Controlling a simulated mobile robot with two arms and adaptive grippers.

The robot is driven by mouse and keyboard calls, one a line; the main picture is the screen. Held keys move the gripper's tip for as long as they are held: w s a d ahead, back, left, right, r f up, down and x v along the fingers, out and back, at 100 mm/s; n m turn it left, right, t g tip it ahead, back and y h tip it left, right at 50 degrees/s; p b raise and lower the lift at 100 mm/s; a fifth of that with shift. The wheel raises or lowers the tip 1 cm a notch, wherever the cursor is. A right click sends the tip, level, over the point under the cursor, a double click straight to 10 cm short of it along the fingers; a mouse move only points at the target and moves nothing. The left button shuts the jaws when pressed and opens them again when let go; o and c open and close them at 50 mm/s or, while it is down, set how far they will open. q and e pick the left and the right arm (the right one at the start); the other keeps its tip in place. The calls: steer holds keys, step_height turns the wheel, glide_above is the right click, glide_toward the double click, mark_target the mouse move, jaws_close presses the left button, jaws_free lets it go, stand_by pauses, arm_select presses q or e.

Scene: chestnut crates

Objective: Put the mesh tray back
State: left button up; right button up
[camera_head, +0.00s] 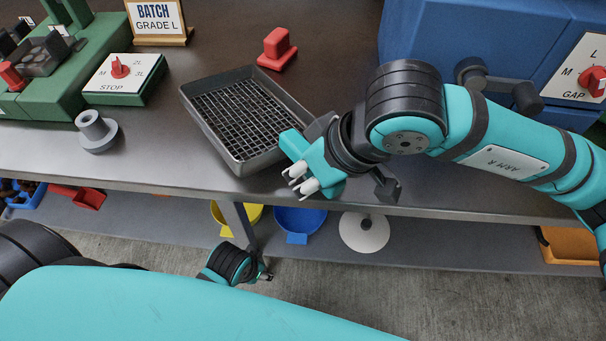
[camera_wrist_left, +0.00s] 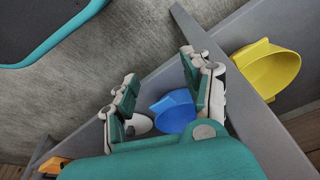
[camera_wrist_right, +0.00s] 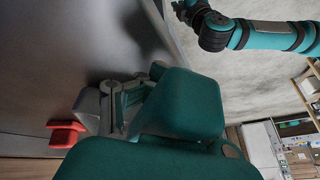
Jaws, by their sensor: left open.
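The mesh tray (camera_head: 187,98), dark grey with a wire-grid floor, lies at an angle on the table in the head view. Its near end is close to the table's front edge. My right gripper (camera_head: 302,180) is at the tray's near right corner, overlapping it in the picture. I cannot tell whether its fingers touch the rim or how far apart they are. In the right wrist view the housing hides most of the fingers (camera_wrist_right: 122,108). My left gripper (camera_head: 263,275) hangs low before the shelf. The left wrist view shows it open and empty (camera_wrist_left: 160,68).
A red block (camera_head: 277,49) stands behind the tray. A grey spool (camera_head: 97,133) and a STOP dial box (camera_head: 124,77) are left of it; a blue machine (camera_head: 455,40) is at right. Yellow (camera_wrist_left: 267,70) and blue bins (camera_head: 300,218) and a white disc (camera_head: 364,232) are below.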

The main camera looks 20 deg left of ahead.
steer(key=o, duration=0.4)
arm_select(q)
steer(key=shift+w+f, duration=0.1)
steer(key=shift+w, duration=0.15)
arm_select(e)
steer(key=shift+r, duration=0.1)
steer(key=shift+d+r+p, duration=0.2)
steer(key=shift+r+p, duration=0.85)
steer(key=shift+p, duration=0.2)
arm_select(q)
steer(key=s+f, duration=0.3)
steer(key=f, duration=0.6)
steer(key=shift+s+a+f+g, duration=0.15)
steer(key=shift+s+a+g, duration=0.05)
steer(key=shift+g, duration=0.1)
arm_select(e)
steer(key=v, duration=1.1)
steer(key=shift+s+f, duration=0.1)
